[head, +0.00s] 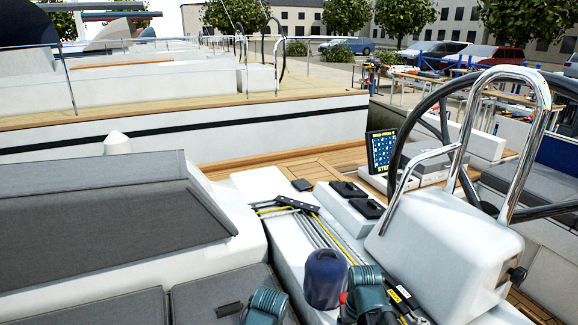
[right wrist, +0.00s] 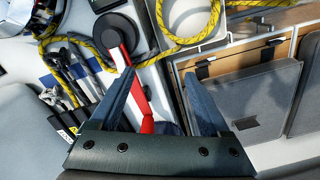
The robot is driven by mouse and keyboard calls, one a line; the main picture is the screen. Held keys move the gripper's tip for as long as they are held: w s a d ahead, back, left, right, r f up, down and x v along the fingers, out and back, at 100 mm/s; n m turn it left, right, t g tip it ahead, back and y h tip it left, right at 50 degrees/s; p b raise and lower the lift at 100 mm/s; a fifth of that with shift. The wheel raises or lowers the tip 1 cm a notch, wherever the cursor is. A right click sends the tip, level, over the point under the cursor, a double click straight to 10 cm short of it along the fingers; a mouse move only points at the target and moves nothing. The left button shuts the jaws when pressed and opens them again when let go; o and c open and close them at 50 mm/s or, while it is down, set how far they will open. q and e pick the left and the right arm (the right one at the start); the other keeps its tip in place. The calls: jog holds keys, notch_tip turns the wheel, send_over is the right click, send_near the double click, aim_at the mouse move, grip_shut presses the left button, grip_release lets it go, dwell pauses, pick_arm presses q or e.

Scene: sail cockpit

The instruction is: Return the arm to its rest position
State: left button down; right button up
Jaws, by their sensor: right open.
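My right gripper (right wrist: 160,76) shows in the right wrist view with its two blue fingers spread wide apart. Nothing is clamped between them. A red and white lever (right wrist: 133,85) with a round black end (right wrist: 114,32) lies behind the gap, beside the left finger; its lower part is hidden by the gripper. I cannot tell how far beneath the fingers it is. In the head view, teal parts of my arms show at the bottom edge, but neither set of fingers can be seen there. My left gripper is not in view.
A dark blue capped winch (head: 326,280) stands on the white coaming. A white pedestal (head: 440,258) with a steel rail (head: 545,110) and wheel is at right. Yellow rope (right wrist: 172,48) lies above the right gripper; a grey cushion (head: 100,215) is left.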

jog(key=s+a+n+h, duration=0.1)
jog(key=s+a+n, duration=0.2)
jog(key=s+a, duration=0.3)
jog(key=a, duration=0.5)
jog(key=shift+n, duration=0.4)
jog(key=shift+r, duration=0.1)
